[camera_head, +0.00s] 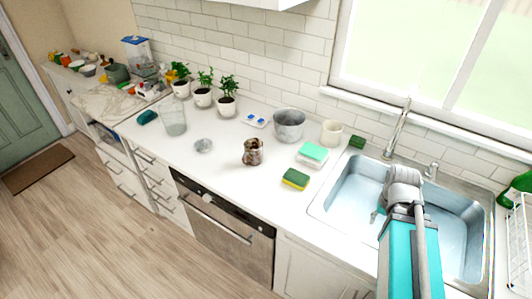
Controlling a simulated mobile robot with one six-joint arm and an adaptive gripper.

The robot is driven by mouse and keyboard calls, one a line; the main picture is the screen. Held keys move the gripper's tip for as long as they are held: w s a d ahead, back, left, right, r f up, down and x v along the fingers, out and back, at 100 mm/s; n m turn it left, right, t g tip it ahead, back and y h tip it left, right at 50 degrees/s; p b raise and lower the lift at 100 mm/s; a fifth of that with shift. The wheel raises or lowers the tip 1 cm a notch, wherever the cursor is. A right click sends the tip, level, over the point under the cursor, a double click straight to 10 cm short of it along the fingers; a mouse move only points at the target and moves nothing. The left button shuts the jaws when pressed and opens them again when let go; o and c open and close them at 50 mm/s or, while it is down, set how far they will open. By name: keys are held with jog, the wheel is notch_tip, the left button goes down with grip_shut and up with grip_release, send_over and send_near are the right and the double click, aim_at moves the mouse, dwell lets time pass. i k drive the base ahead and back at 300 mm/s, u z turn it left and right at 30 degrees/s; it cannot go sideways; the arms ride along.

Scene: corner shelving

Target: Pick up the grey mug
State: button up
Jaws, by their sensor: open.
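A grey, round, open-topped vessel (289,125) stands upright on the white counter near the tiled wall; I cannot make out a handle, so I cannot be sure it is the grey mug. A cream mug (331,132) stands just to its right. A brown patterned mug or jar (253,152) stands in front and to the left. A small grey bowl (204,145) sits further left. My gripper (378,214) is over the sink, mostly hidden by my wrist. It is open, touches none of these things and is well to their right.
The sink (341,192) with its faucet (400,125) lies right of the counter items. Sponges (296,179) and a white box with a green top (313,152) lie in front of the vessels. A clear glass container (174,120) and potted plants (203,97) stand left. The front counter is mostly clear.

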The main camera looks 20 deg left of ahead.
aim_at(254, 147)
jog(key=z, duration=0.6)
jog(key=k, duration=0.95)
jog(key=u, duration=1.35)
jog(key=i, duration=0.5)
